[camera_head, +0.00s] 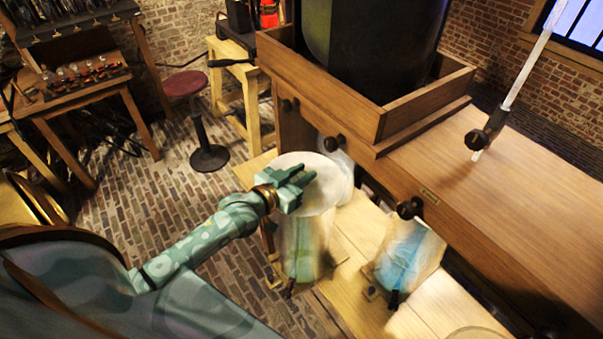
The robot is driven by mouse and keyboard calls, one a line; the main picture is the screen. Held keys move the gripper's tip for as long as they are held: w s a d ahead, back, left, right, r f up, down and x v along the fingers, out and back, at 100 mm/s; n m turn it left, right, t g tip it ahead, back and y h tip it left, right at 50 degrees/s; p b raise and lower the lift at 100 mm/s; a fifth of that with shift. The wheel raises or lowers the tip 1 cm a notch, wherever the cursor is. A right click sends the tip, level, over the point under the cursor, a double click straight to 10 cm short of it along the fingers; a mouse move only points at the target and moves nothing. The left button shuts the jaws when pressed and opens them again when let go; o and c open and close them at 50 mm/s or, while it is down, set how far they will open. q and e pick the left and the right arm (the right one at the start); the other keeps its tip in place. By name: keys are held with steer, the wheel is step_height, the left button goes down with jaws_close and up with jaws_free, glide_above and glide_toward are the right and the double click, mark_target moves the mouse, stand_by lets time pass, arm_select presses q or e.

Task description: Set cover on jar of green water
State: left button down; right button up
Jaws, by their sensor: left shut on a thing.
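A pale round cover (322,196) is held flat in my left gripper (298,180), which is shut on it near its middle. The cover is over the mouth of a glass jar (303,250) with greenish water low in it. Whether the cover touches the rim or hovers just above it, I cannot tell. The cover hides the jar's mouth. A second jar (408,250) with blue water stands to the right. Part of another pale jar (341,160) shows behind the cover. My right gripper is not in view.
The jars stand on a low light-wood shelf (345,308) beside a tall wooden cabinet (500,190) with dark knobs. An open wooden box (420,112) on top holds a large dark cylinder (370,45). A red-seated stool (185,84) stands farther back on the brick floor.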

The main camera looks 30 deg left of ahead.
arm_select(q)
steer(key=shift+r, duration=0.1)
steer(key=shift+f, duration=0.55)
stand_by(0.5)
steer(key=c, duration=1.5)
jaws_free()
steer(key=shift+o, duration=0.2)
steer(key=shift+f, duration=0.1)
steer(key=shift+s, duration=0.1)
steer(key=shift+p+v, duration=1.45)
steer(key=shift+v, duration=1.3)
steer(key=p+v, duration=0.2)
steer(key=v, duration=0.3)
steer(key=shift+s+a, duration=0.1)
steer(key=shift+s, duration=0.1)
